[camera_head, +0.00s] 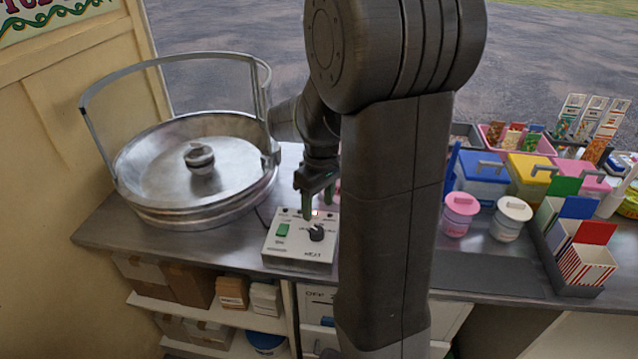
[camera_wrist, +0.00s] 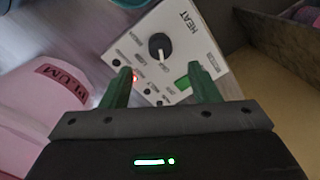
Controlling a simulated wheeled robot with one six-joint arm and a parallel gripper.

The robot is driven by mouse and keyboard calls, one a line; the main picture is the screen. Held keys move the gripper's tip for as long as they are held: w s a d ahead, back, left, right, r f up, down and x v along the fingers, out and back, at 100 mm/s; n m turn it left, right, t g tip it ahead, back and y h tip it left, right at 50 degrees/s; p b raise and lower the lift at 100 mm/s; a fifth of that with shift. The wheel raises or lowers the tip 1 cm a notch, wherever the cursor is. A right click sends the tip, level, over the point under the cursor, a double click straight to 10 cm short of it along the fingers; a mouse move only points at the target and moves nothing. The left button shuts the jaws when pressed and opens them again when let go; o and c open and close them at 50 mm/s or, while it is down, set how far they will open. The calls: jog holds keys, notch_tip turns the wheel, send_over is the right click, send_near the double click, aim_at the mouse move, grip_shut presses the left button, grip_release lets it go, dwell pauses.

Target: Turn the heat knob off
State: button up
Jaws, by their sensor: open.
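The heat knob (camera_head: 316,232) is a black dial with a pale pointer mark on a white control box (camera_head: 282,252) lettered HEAT. In the wrist view the knob (camera_wrist: 159,44) lies beyond the fingertips, between their lines, and apart from them. A red light glows on the box near the left finger; a green switch (camera_head: 283,230) also shows on it. My gripper (camera_head: 317,208) points down just behind the knob in the head view. In the wrist view its green fingers (camera_wrist: 162,75) are spread and empty. The small dial lettering is too blurred to read.
A large metal candyfloss pan (camera_head: 214,150) with a raised hoop stands left of the box. A pink container marked PLUM (camera_wrist: 45,95) is close to the left finger. Pink and white lidded tubs (camera_head: 460,214) and coloured boxes fill the counter's right side.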

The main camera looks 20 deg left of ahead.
aim_at(317, 230)
notch_tip(317, 230, up, 6)
jog(key=shift+w+r, duration=0.1)
jog(key=shift+w, duration=0.05)
dwell(0.5)
jog(key=f, duration=1.3)
jog(key=shift+s+f, duration=0.35)
jog(key=shift+f, duration=0.05)
